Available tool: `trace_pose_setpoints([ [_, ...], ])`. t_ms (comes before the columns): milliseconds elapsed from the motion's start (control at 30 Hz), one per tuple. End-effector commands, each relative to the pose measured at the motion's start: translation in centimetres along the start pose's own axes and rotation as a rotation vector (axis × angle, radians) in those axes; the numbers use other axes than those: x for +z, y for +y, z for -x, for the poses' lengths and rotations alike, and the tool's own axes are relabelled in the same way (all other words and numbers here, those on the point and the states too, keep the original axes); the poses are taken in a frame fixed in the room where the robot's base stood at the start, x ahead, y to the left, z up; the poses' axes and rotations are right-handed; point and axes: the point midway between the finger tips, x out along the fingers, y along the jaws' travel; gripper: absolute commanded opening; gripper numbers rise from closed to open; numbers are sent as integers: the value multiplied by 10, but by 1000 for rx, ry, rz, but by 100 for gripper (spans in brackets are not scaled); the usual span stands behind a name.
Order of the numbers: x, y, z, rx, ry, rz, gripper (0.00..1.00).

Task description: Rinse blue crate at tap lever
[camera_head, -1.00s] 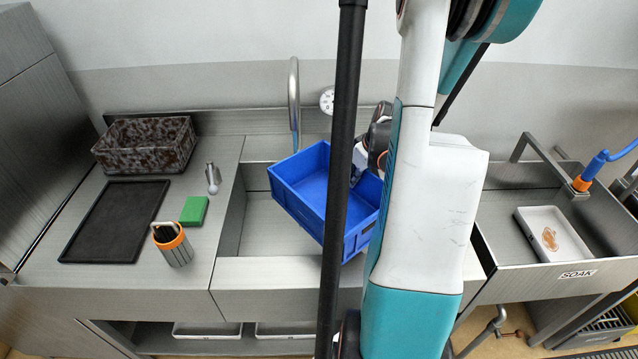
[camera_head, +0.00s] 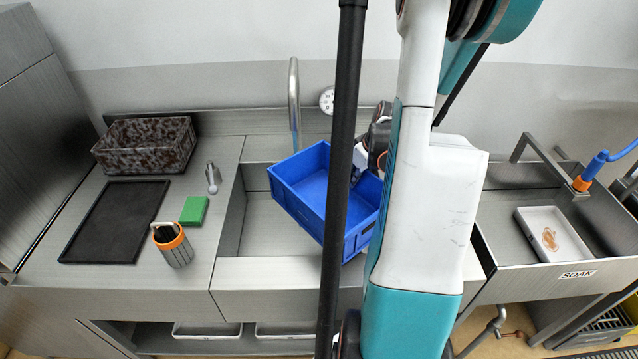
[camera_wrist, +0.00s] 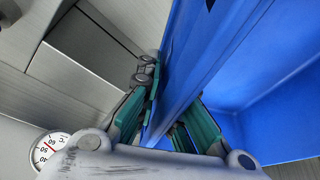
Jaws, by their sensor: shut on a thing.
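The blue crate (camera_head: 308,190) is tilted over the sink basin (camera_head: 262,220), its open top facing up and its inside looking empty. My gripper (camera_wrist: 165,118) is shut on one crate wall (camera_wrist: 185,65), with a teal finger on each side. In the head view my gripper (camera_head: 363,155) is at the crate's right back side, partly hidden by my arm. The metal tap spout (camera_head: 293,95) stands behind the crate, its outlet near the back rim. A thin bluish streak shows below it. A small metal lever-like piece (camera_head: 213,178) stands on the counter left of the basin.
On the left counter are a speckled bin (camera_head: 147,146), a black tray (camera_head: 113,222), a green sponge (camera_head: 194,211) and an orange-rimmed holder (camera_head: 172,246). A dial (camera_head: 327,100) is on the back wall. A soak sink (camera_head: 500,225) with a white tray (camera_head: 552,235) is right.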

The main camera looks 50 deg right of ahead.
Motion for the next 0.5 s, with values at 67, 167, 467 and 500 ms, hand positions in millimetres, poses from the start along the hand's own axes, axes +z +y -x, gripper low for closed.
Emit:
trace_pose_setpoints([
  [67,0,0,1,0,0,-1,0],
  [167,2,-2,6,0,0,-1,0],
  [467,13,-10,29,0,0,-1,0],
  [500,15,-12,32,0,0,-1,0],
])
